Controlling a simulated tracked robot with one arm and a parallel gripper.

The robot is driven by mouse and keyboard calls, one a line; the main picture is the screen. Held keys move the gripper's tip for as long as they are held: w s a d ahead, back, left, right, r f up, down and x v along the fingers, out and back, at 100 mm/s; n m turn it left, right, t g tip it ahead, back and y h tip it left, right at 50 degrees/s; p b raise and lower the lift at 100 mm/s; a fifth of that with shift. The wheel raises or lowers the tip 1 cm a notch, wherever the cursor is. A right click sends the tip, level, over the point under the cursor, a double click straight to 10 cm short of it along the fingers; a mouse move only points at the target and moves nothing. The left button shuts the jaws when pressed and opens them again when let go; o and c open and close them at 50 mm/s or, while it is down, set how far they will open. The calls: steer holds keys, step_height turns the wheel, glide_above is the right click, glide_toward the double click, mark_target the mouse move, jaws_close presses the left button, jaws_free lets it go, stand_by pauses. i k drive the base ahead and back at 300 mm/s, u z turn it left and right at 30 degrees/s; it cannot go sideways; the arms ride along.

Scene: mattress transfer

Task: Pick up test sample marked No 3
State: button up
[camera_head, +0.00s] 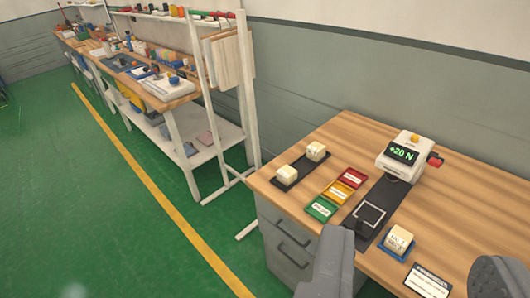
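Three cream block-shaped samples are on the wooden desk. One sample (398,238) sits in a small blue tray (384,244) at the right and has dark marks on it. Two others, the nearer sample (286,173) and the farther sample (316,150), sit on a black strip (301,167) at the left. The numbers on all three are too small to read. My gripper (413,250) is open at the bottom right, its two grey fingers wide apart. The blue tray's sample appears in the gap between them, beyond the fingertips, with nothing held.
A device (408,154) reading "+20 N" stands at the back of a black mat (385,205) with a square frame. Red, yellow and green labelled trays (337,191) lie left of it. A label card (427,281) lies near the front. A cluttered workbench (160,95) stands far left.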

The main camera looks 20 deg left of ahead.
mark_target(316, 151)
steer(key=u, duration=1.7)
steer(key=i, duration=2.8)
steer(key=z, duration=2.55)
steer(key=i, duration=0.1)
steer(key=z, duration=0.7)
